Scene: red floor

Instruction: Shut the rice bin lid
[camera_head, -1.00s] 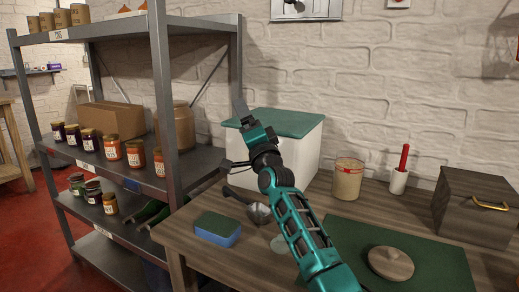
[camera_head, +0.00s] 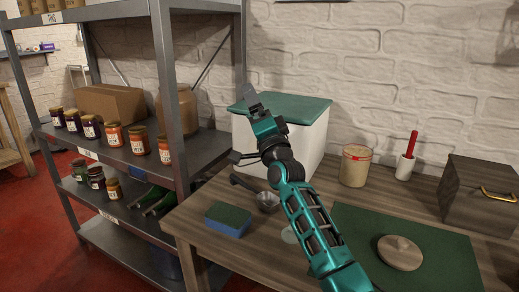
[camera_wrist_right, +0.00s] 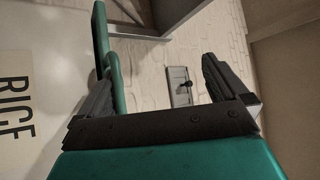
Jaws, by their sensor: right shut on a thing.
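The rice bin (camera_head: 312,143) is a white box at the back left of the wooden table. Its green lid (camera_head: 300,107) lies across the top and looks about level; I cannot tell whether a small gap is left beneath it. My right gripper (camera_head: 243,125) is at the bin's left front corner, one finger above the lid's edge and one lower. In the right wrist view my right gripper (camera_wrist_right: 160,85) has its fingers apart, with the lid's edge (camera_wrist_right: 102,40) by the left finger. The RICE label (camera_wrist_right: 15,105) shows at the left. My left gripper is not in view.
A sponge (camera_head: 228,219) and a metal scoop (camera_head: 266,200) lie in front of the bin. A canister (camera_head: 355,166), a white cup with a red-handled tool (camera_head: 404,168) and a wooden box (camera_head: 480,195) stand to the right. A metal shelf (camera_head: 185,100) stands close on the left.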

